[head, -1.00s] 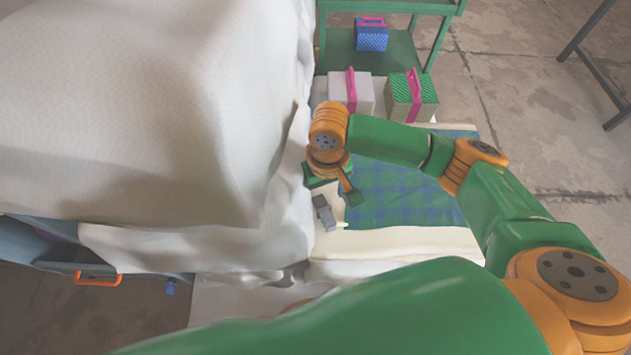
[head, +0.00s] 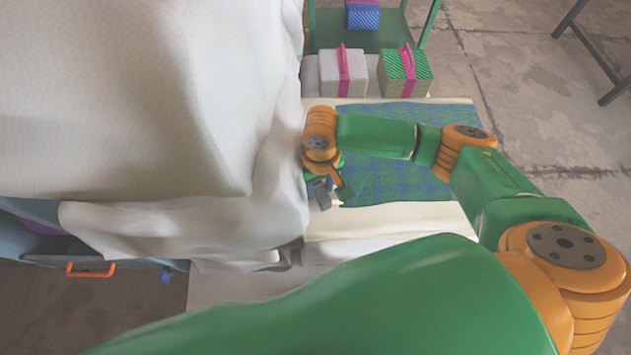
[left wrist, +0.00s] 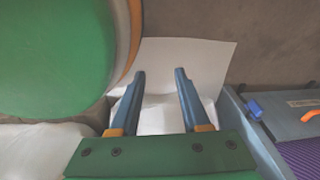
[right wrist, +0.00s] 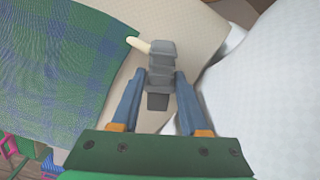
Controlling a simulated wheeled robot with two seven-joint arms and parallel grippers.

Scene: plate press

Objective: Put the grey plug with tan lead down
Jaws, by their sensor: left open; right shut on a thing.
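The grey plug (right wrist: 161,62) shows in the right wrist view between and beyond my right fingertips, with a short tan lead (right wrist: 138,44) sticking out to its left. My right gripper (right wrist: 160,80) is shut on the plug. In the head view the plug (head: 321,192) is just below the right wrist, over the cream strip between the white drape and the blue-green cloth. Whether it touches the surface cannot be told. My left gripper (left wrist: 160,75) is open and empty in the left wrist view, above a white sheet on the floor.
A white drape (head: 150,90) covers a large bulk at left. A blue-green checked cloth (head: 400,180) lies right of the plug. Boxes with pink straps (head: 343,72) stand behind. A blue drawer with an orange handle (head: 90,270) is at lower left.

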